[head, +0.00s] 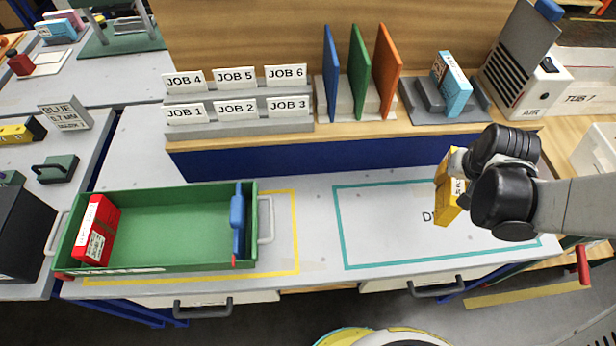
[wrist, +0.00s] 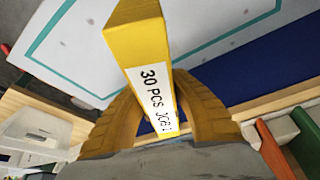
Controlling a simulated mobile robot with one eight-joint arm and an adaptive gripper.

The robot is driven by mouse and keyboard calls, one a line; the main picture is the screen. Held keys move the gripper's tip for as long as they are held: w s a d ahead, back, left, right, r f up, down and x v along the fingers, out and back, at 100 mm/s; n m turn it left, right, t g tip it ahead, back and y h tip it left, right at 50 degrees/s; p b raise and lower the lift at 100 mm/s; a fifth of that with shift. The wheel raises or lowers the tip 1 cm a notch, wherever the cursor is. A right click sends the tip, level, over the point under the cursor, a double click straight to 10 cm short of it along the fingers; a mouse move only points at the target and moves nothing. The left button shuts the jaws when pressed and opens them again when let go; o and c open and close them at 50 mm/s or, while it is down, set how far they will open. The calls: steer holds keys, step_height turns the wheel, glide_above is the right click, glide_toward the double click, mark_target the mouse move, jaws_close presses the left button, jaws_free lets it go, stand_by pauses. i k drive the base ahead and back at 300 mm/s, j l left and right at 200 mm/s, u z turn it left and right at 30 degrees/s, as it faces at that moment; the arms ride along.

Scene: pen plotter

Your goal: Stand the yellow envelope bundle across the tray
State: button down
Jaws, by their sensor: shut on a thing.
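The yellow envelope bundle (head: 449,190) is held by my gripper (head: 456,165) above the right part of the table, over the teal-outlined area. In the wrist view the bundle (wrist: 138,50) sits between my two fingers (wrist: 158,118), with a white label reading "30 PCS JOB 1" facing the camera. The green tray (head: 160,190) stands at the left on the table, well apart from the bundle. A red bundle (head: 97,230) leans at the tray's left end, and a blue tool (head: 238,225) is at its right end. The tray's middle is bare.
Behind the table, a raised shelf holds job signs (head: 237,92), upright blue, green and orange panels (head: 358,75), and a light-blue bundle in a grey holder (head: 452,85). A teal outline (head: 342,225) marks the table on the right. The table between tray and outline is clear.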

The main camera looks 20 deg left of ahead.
mark_target(144, 237)
steer(key=k+j+z, duration=0.15)
steer(key=k+j, duration=0.9)
steer(key=j, duration=0.3)
steer(key=k+j+z, duration=0.1)
steer(key=j, duration=0.25)
steer(key=k+j, duration=0.1)
steer(key=j, duration=0.3)
steer(key=k+j, duration=0.15)
steer(key=j, duration=0.2)
steer(key=k+j+z, duration=0.1)
steer(key=j, duration=0.65)
